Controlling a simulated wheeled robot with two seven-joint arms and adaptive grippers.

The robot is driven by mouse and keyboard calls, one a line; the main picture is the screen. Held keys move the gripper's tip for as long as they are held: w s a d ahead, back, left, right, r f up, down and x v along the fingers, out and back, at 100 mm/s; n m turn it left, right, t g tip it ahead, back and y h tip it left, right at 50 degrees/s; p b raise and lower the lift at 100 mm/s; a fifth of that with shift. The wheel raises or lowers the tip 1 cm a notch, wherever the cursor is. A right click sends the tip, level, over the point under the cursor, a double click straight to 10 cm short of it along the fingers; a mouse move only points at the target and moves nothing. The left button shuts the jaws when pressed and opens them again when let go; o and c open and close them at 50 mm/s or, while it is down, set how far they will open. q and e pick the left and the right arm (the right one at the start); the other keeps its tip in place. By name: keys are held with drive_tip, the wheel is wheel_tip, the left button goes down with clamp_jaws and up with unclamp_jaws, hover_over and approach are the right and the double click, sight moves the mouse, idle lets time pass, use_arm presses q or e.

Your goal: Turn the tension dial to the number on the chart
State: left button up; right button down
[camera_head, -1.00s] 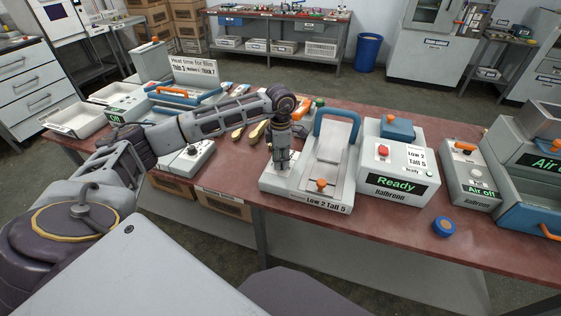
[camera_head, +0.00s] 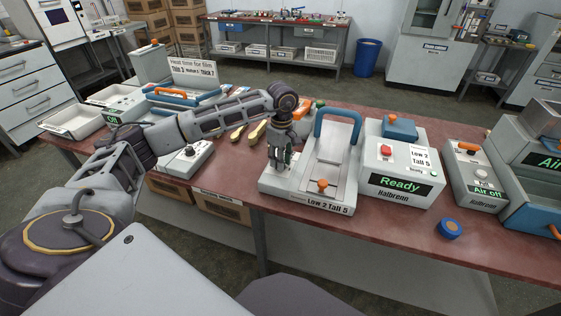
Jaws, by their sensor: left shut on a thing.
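My left gripper (camera_head: 280,163) points down at the left part of a pale press unit (camera_head: 318,192) with a blue handle and an orange knob. It is shut at the unit's top, where the tension dial appears to be. The fingers hide the dial, and its number and pointer cannot be read. The same words are on a small chart (camera_head: 420,158) on the box to the right. My right gripper is not in view.
The "Ready" box (camera_head: 398,185) stands close on the right, with a red button on top. A grey control box (camera_head: 188,158) is to the left under my forearm. A sign (camera_head: 193,71) about film heat times stands behind. A blue roll (camera_head: 449,228) lies near the table's front edge.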

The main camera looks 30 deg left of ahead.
use_arm(q)
drive_tip(key=shift+r+m, duration=0.1)
drive_tip(key=shift+m, duration=0.9)
drive_tip(key=shift+b, duration=0.3)
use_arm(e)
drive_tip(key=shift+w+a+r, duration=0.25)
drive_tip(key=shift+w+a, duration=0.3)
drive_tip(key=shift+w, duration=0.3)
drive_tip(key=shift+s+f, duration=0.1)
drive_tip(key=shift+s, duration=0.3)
use_arm(q)
drive_tip(key=o, duration=0.6)
drive_tip(key=shift+c, duration=0.2)
drive_tip(key=o, duration=0.5)
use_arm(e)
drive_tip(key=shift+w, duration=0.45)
use_arm(q)
drive_tip(key=shift+r, duration=0.5)
drive_tip(key=r, duration=1.1)
drive_tip(key=shift+w, duration=0.2)
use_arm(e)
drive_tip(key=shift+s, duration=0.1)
